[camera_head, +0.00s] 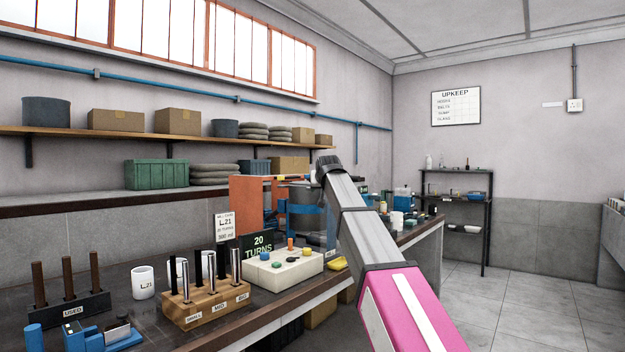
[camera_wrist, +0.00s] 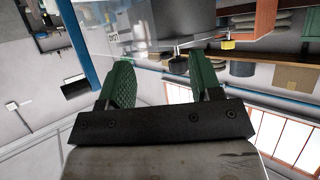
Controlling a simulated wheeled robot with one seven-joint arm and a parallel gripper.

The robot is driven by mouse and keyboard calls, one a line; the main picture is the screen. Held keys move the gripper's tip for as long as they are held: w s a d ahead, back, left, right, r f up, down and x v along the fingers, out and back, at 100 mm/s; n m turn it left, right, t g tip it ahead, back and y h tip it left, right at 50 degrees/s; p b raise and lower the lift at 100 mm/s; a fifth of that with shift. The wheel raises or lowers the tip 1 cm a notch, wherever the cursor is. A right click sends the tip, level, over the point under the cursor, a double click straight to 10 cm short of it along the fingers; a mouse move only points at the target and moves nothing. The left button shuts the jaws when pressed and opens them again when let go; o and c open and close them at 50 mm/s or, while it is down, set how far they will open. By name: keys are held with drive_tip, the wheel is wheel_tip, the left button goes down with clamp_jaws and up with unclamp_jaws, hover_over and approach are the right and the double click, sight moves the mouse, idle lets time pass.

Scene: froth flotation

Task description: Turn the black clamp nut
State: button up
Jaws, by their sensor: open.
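In the wrist view my gripper (camera_wrist: 162,78) has two green ribbed fingers spread apart, with nothing held between them. A black knob-like part (camera_wrist: 178,64), which looks like the black clamp nut, shows just beyond the fingertips, nearer the right finger. It hangs by the clear vessel (camera_wrist: 140,30); whether a finger touches it I cannot tell. A second, yellow and black knob (camera_wrist: 228,44) is farther right. In the head view the blue and orange flotation machine (camera_head: 302,220) stands behind my arm on the bench. My gripper and the nut are hidden there.
A white block with coloured knobs (camera_head: 283,266), a "20 TURNS" sign (camera_head: 257,245) and a wooden rack of rods (camera_head: 207,302) stand on the bench in front of the machine. A blue post (camera_wrist: 80,45) is left of my gripper in the wrist view. Floor is clear at right.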

wheel_tip(320, 180, up, 7)
drive_tip(key=a+t, duration=0.1)
drive_tip(key=a, duration=0.1)
drive_tip(key=x, duration=1.1)
drive_tip(key=shift+w, duration=0.1)
drive_tip(key=c, duration=0.9)
